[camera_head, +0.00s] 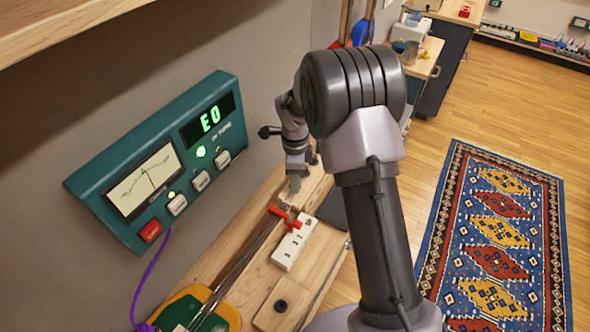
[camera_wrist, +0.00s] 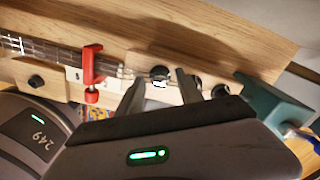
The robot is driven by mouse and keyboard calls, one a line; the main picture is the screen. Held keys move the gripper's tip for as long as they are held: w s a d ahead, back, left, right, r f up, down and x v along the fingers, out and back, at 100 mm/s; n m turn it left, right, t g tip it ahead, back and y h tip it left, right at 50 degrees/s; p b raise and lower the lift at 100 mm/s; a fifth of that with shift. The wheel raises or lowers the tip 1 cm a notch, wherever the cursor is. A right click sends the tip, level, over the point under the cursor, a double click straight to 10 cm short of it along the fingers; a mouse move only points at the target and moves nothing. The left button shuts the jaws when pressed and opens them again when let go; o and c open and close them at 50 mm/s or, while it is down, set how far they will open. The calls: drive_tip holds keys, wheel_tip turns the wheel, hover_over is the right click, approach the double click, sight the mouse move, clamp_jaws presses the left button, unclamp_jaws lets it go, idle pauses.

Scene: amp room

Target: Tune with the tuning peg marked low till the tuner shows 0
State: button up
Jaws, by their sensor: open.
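The teal tuner (camera_head: 160,160) is on the wall at the left in the head view. Its green display (camera_head: 210,120) reads E0, a green light (camera_head: 200,151) is lit below it, and the needle on the dial (camera_head: 145,180) stands near the middle. My gripper (camera_head: 296,182) is over the far end of the wooden instrument. In the wrist view my gripper (camera_wrist: 159,80) is open, its fingers on either side of a dark tuning peg (camera_wrist: 160,72) with a small white mark. I cannot read the mark or tell whether the fingers touch the peg. More dark pegs (camera_wrist: 195,81) sit to the right.
A red clamp (camera_head: 284,212) sits across the strings, beside a white block (camera_head: 294,242). A purple cable (camera_head: 150,280) hangs from the tuner. A wooden shelf (camera_head: 60,25) overhangs at upper left. The floor at the right, with a patterned rug (camera_head: 495,240), is open.

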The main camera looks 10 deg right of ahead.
wheel_tip(320, 180, up, 17)
drive_tip(key=p, duration=0.4)
